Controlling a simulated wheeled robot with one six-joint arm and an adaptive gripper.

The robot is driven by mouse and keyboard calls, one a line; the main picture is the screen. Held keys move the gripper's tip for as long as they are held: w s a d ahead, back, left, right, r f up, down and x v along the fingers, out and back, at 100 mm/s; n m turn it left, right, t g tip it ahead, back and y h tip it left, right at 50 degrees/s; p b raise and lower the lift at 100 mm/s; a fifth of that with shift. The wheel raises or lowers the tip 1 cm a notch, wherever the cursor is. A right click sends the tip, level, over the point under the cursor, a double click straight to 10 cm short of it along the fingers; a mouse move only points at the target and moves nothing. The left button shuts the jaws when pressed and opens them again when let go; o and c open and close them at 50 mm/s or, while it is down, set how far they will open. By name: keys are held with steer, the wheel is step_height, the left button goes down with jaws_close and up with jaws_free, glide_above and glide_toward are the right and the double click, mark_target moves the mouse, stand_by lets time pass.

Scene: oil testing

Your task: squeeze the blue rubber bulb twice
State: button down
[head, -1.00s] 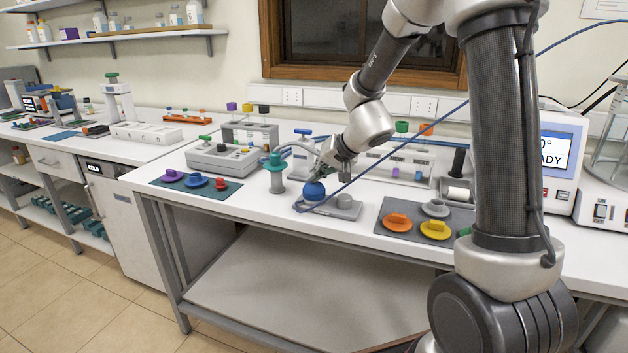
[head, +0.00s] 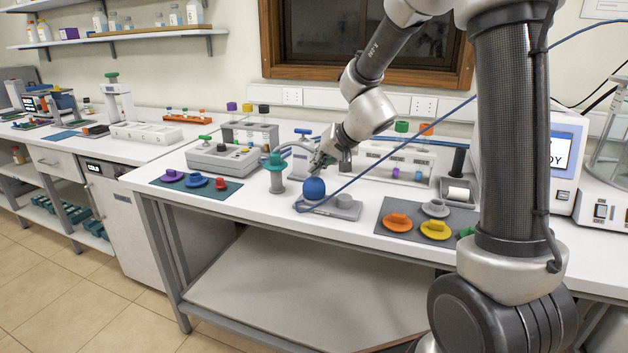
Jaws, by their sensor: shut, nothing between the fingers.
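The blue rubber bulb (head: 314,189) stands upright on a small grey base (head: 346,207) near the middle of the white bench. My gripper (head: 316,170) is just above and slightly behind the bulb, tilted down to the left. It is shut and empty. It looks close to the top of the bulb; whether the fingertips touch it I cannot tell from this angle.
A teal-topped grey post (head: 275,172) stands left of the bulb. A blue hose (head: 385,157) runs past the bulb's base to the upper right. A dark mat with coloured caps (head: 388,233) lies to the right, another mat (head: 226,200) to the left.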

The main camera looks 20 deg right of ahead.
mark_target(317, 178)
steer(key=shift+r, duration=2.45)
step_height(317, 178, up, 4)
steer(key=shift+f, duration=0.1)
steer(key=shift+f, duration=0.1)
steer(key=shift+f, duration=4.35)
steer(key=shift+f, duration=0.4)
